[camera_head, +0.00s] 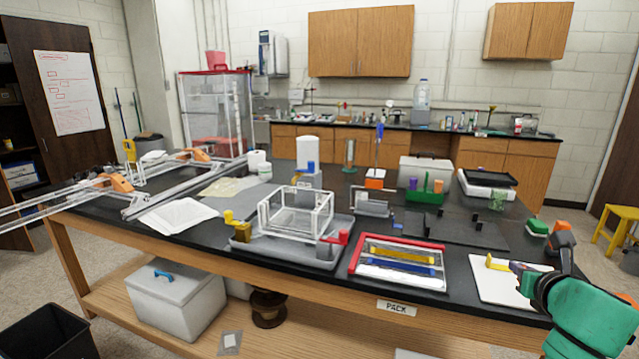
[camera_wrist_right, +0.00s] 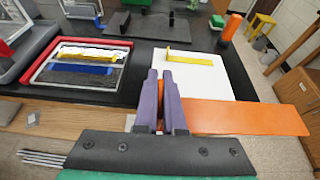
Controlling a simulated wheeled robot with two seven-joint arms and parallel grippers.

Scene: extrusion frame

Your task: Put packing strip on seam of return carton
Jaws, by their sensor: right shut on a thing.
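My right gripper (camera_head: 517,268) is at the right front of the bench, beside a white flat panel (camera_head: 507,285). In the right wrist view its purple fingers (camera_wrist_right: 165,96) are closed, with orange showing between them. A flat orange strip (camera_wrist_right: 245,117) runs from the fingers to the right; the fingers hide its inner end. A thin yellow piece (camera_wrist_right: 192,58) with a raised end lies on the white panel, beyond the fingertips. I cannot make out which thing is the return carton. My left gripper is not in view.
A red-edged tray (camera_head: 357,254) with yellow and blue strips lies left of the panel. A clear box frame (camera_head: 296,212) stands on a grey tray further left. An orange block (camera_head: 562,227) and a green block stand behind the panel. Dark bench top shows between them.

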